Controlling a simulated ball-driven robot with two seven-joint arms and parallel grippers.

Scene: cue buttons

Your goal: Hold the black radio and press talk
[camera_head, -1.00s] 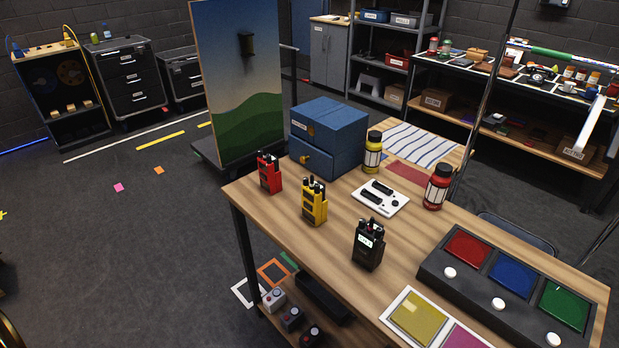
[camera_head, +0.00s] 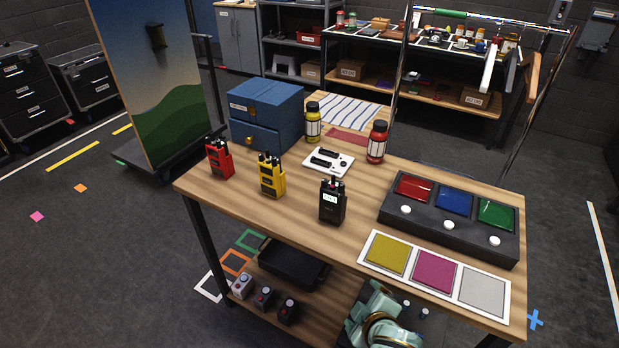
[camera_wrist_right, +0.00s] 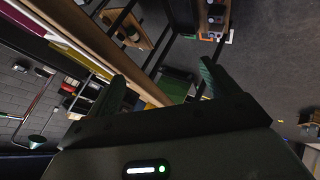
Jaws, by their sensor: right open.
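The black radio (camera_head: 332,204) stands upright on the wooden table (camera_head: 240,203), right of the yellow radio (camera_head: 271,178) and the red radio (camera_head: 219,160). It has a small pale screen on its front. In the right wrist view, my right gripper (camera_wrist_right: 160,84) has its two fingers spread with nothing held between them. In the head view only a teal part of my arm shows at the bottom edge, in front of the table and apart from the black radio. My left gripper is out of view.
A button panel (camera_head: 449,240) with red, blue and green pads is at the table's right. A card with coloured squares (camera_head: 370,243) lies in front of it.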

